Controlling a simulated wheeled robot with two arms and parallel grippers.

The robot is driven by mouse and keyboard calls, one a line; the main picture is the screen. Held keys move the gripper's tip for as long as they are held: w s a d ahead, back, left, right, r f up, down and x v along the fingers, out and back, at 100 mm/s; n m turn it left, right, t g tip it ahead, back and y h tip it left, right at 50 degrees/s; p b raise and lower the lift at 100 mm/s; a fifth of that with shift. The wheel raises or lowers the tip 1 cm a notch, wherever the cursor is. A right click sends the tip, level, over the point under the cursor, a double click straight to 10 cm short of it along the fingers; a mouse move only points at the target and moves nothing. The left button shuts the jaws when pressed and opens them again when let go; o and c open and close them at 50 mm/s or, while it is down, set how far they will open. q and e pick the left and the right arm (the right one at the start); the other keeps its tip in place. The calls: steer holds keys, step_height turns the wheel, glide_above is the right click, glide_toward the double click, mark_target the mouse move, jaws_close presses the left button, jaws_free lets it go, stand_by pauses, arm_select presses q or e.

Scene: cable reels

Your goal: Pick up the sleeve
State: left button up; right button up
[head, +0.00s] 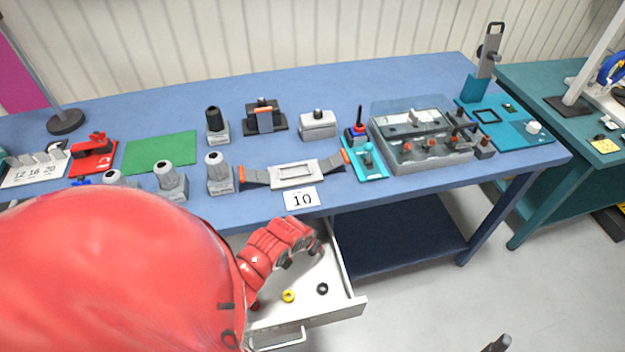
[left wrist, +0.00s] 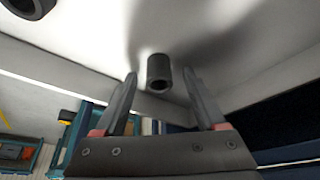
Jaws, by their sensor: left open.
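A sleeve (left wrist: 159,73), a short dark grey hollow cylinder, shows in the left wrist view against the pale drawer surface. My left gripper (left wrist: 160,80) is open, with one finger on each side of the sleeve in that picture. I see no contact, and cannot tell how deep the sleeve sits between the fingers. In the head view my red left arm reaches over the open drawer (head: 348,308) and hides the sleeve. A dark tip at the bottom edge of the head view may be part of my right gripper; its state is unclear.
A yellow ring (head: 288,296) and a black ring (head: 322,289) lie in the drawer near its front. The bench edge overhangs the drawer.

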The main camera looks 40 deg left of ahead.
arm_select(q)
steer(key=shift+c, duration=0.3)
jaws_close()
steer(key=shift+r, duration=0.15)
